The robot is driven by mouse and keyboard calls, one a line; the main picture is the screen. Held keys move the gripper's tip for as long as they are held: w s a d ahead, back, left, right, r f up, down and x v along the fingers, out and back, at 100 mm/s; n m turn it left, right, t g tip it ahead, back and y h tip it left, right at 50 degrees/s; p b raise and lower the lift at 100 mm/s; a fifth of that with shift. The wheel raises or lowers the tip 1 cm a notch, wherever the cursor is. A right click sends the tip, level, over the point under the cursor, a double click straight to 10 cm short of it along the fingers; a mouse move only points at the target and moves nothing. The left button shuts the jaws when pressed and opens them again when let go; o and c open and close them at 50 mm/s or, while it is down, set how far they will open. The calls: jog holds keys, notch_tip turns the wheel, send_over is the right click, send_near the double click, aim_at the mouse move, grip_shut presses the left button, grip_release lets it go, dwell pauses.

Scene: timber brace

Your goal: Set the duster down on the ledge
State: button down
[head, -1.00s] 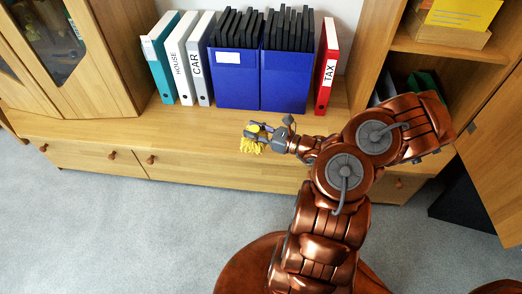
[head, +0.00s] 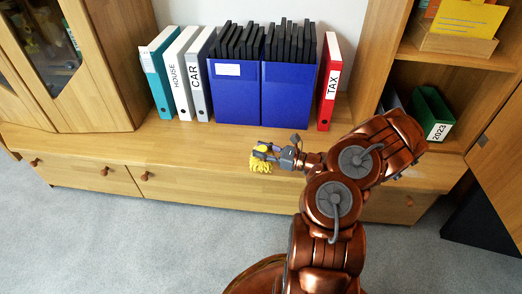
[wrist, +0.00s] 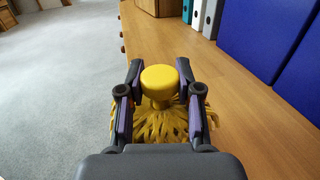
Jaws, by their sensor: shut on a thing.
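The duster (head: 261,164) is yellow with a shaggy fringe. In the wrist view its round yellow knob (wrist: 159,82) stands up between the fingers, with the fringe spread below. My gripper (head: 266,153) is shut on the duster, a finger on each side (wrist: 160,100). The ledge (head: 205,139) is the wooden top of the low cabinet, and it also shows in the wrist view (wrist: 240,120). The duster is at the ledge's front edge, partly over it in the wrist view. I cannot tell whether the fringe touches the wood.
Blue file boxes (head: 235,95), a teal binder (head: 158,75), white and grey binders and a red TAX binder (head: 328,85) stand along the back of the ledge. A green 2023 file (head: 432,115) sits in the right shelf. The ledge left of the duster is clear.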

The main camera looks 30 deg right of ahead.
aim_at(261, 146)
jog(key=w+d, duration=0.1)
jog(key=w+d+b, duration=0.1)
jog(key=w, duration=0.1)
jog(key=w+d, duration=0.1)
jog(key=w, duration=0.1)
jog(key=shift+f, duration=0.35)
jog(key=shift+f+b, duration=1.15)
jog(key=shift+f, duration=0.5)
jog(key=shift+f, duration=0.15)
jog(key=c, duration=0.8)
grip_release()
